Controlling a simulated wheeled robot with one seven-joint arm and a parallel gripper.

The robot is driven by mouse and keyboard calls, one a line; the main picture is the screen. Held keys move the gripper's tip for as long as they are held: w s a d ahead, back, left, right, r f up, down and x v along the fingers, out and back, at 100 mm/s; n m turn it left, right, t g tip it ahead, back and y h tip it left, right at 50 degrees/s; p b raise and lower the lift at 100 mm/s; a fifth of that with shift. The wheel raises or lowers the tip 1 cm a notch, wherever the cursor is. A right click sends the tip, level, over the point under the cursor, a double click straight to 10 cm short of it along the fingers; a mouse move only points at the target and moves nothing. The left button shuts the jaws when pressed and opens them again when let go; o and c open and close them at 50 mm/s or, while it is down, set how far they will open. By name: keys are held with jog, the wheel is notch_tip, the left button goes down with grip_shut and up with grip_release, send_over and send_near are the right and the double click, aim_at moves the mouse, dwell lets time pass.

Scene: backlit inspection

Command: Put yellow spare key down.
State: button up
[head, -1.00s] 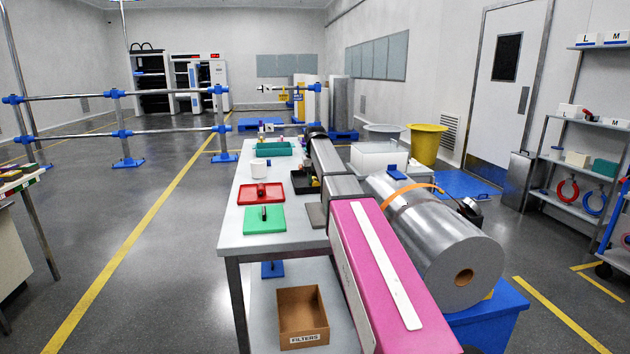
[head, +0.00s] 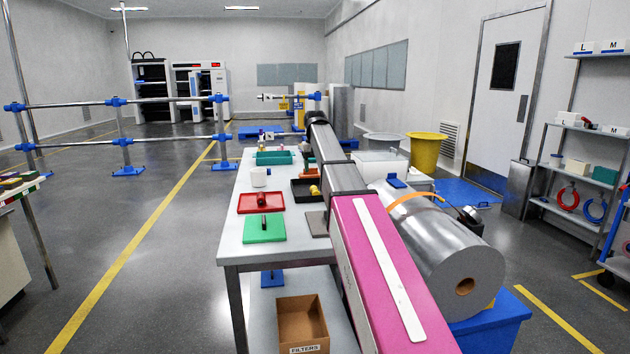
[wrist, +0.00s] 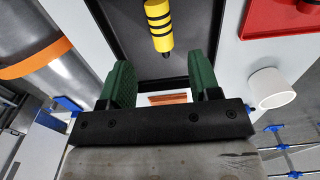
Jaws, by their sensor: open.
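The yellow spare key (wrist: 158,22) appears as a yellow cylinder with black bands and a dark tip. It lies in a black tray (wrist: 112,12) in the wrist view, beyond my fingertips and apart from them. In the head view the yellow piece (head: 314,190) shows in the right part of the black tray (head: 297,197), beside my arm. My gripper (wrist: 165,82) is open, with green finger pads and nothing between them.
A red tray (head: 247,203), a green tray (head: 250,233), a white cup (head: 259,177) and a teal bin (head: 273,158) stand on the table (head: 229,240). An orange-brown piece (wrist: 168,98) lies near the black tray's edge. A large metal roll (head: 440,250) is right of my arm.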

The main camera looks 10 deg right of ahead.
jog(key=shift+r, duration=1.65)
